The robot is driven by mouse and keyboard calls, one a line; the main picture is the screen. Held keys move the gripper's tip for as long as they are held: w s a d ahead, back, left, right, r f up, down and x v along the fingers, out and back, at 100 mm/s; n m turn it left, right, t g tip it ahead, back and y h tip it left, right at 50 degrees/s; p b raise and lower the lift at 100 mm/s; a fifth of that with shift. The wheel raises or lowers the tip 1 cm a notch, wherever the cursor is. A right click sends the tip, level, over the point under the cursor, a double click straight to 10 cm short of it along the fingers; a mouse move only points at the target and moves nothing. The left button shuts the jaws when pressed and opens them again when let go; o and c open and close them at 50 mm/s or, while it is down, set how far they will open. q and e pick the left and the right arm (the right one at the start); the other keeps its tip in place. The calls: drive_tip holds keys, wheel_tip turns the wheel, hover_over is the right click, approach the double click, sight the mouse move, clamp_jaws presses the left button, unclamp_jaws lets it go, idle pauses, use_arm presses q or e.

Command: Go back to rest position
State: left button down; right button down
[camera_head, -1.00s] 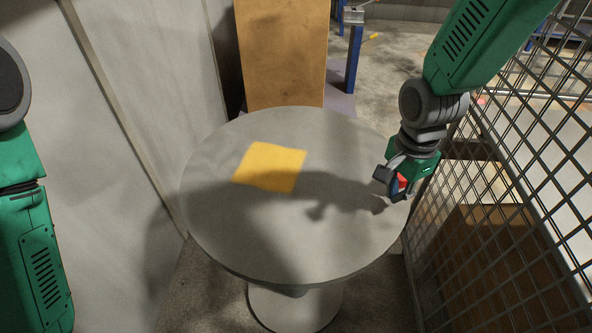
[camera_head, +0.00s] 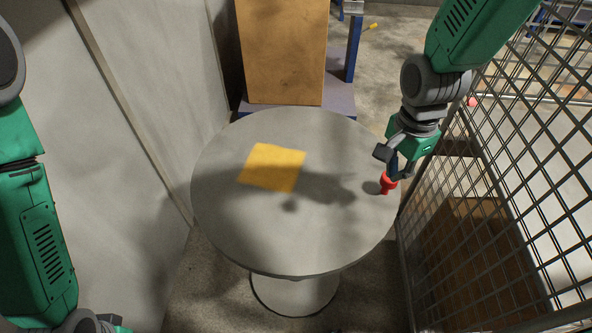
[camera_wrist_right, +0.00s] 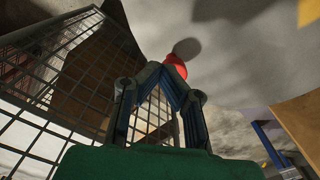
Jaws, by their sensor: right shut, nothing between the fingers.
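My right gripper (camera_head: 392,163) is over the right edge of the round grey table (camera_head: 300,250). Its fingers are shut and hold nothing. A small red object (camera_head: 387,186) is at the table's right rim, just below the fingertips. Its top is partly hidden by the gripper. In the right wrist view the red object (camera_wrist_right: 178,66) shows just beyond the closed fingertips (camera_wrist_right: 165,72); I cannot tell whether they touch.
A yellow square (camera_head: 272,167) lies flat on the table, whose middle is clear. A wire mesh fence (camera_head: 500,190) stands close on the right, near my right arm. A grey wall (camera_head: 120,130) is on the left. A brown box (camera_head: 283,50) stands behind the table.

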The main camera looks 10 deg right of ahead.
drive_tip(key=s+d+f+n, duration=0.1)
drive_tip(key=s+f+n, duration=1.4)
drive_tip(key=s, duration=0.5)
wheel_tip(320, 180, down, 2)
drive_tip(key=shift+d+f+t, duration=0.1)
drive_tip(key=shift+d+t, duration=0.2)
idle(1.5)
